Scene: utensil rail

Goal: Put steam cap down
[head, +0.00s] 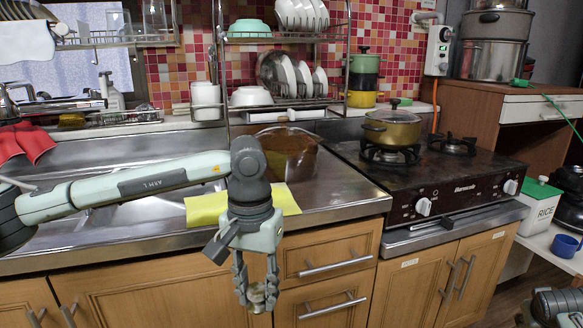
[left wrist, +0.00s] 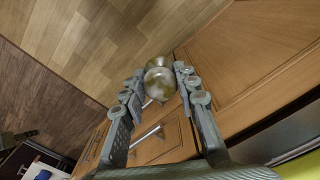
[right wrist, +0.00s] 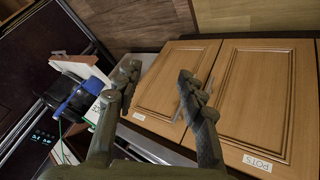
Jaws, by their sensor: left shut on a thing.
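The steam cap (head: 258,297), a small round shiny piece, is between the fingertips of my left gripper (head: 256,285), which points down in front of the drawers. The left wrist view shows the cap (left wrist: 160,80) as a pale, glassy-metal knob with the fingers (left wrist: 158,84) on either side of it. The gripper is shut on it, in the air in front of the cabinet and below the counter edge. My right gripper (right wrist: 155,90) is open and empty, with cabinet doors and a shelf beyond it.
A yellow cloth (head: 206,209) lies on the steel counter (head: 340,190) behind my left arm, beside a large brown pot (head: 285,150). A lidded pot (head: 392,128) stands on the stove (head: 440,178). A rice box (head: 538,205) and blue cup (head: 565,245) are at right.

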